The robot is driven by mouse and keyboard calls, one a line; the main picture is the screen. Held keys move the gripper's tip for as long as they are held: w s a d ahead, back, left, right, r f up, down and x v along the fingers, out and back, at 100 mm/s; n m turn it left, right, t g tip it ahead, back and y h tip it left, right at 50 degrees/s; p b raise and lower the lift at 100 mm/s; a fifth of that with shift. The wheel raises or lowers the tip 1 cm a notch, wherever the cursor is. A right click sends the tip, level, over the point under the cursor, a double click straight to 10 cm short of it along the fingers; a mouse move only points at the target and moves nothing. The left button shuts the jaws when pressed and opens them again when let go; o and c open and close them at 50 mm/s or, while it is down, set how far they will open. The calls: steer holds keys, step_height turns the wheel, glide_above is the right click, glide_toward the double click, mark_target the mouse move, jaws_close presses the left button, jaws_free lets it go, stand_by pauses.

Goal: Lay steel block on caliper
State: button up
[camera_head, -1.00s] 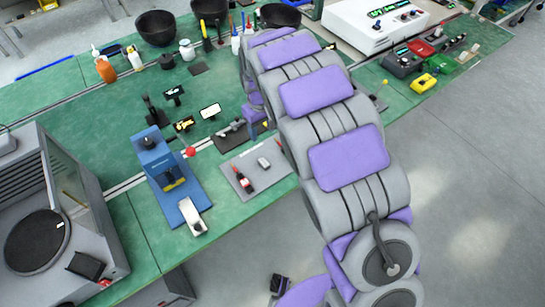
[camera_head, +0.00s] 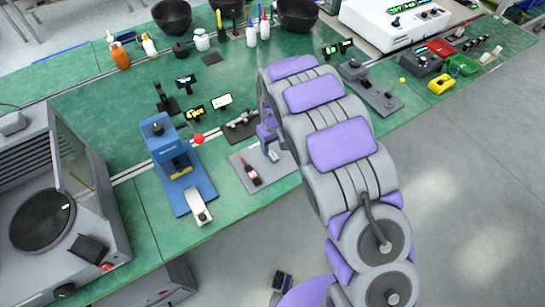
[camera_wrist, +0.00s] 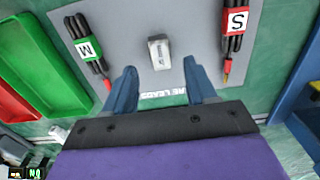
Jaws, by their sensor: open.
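The steel block (camera_wrist: 159,52) is a small pale grey block lying on a grey mat (camera_wrist: 200,22) between two leads in the wrist view. It also shows small on the mat in the head view (camera_head: 273,156), close to my arm. My gripper (camera_wrist: 160,70) is open and empty. Its two blue fingers point toward the mat, with the block just beyond the gap between their tips. I cannot make out the caliper for certain in either view.
A green-labelled lead (camera_wrist: 88,45) and a red-labelled lead (camera_wrist: 234,32) flank the block. A green tray (camera_wrist: 50,60) lies left in the wrist view. A blue press (camera_head: 172,160) stands left of the mat in the head view. Dark bowls (camera_head: 172,16) line the back.

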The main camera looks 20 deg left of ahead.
mark_target(274, 156)
steer(key=f, duration=0.2)
steer(key=f+b, duration=0.1)
steer(key=f, duration=0.2)
steer(key=shift+s+d, duration=0.2)
steer(key=shift+r, duration=0.1)
jaws_close()
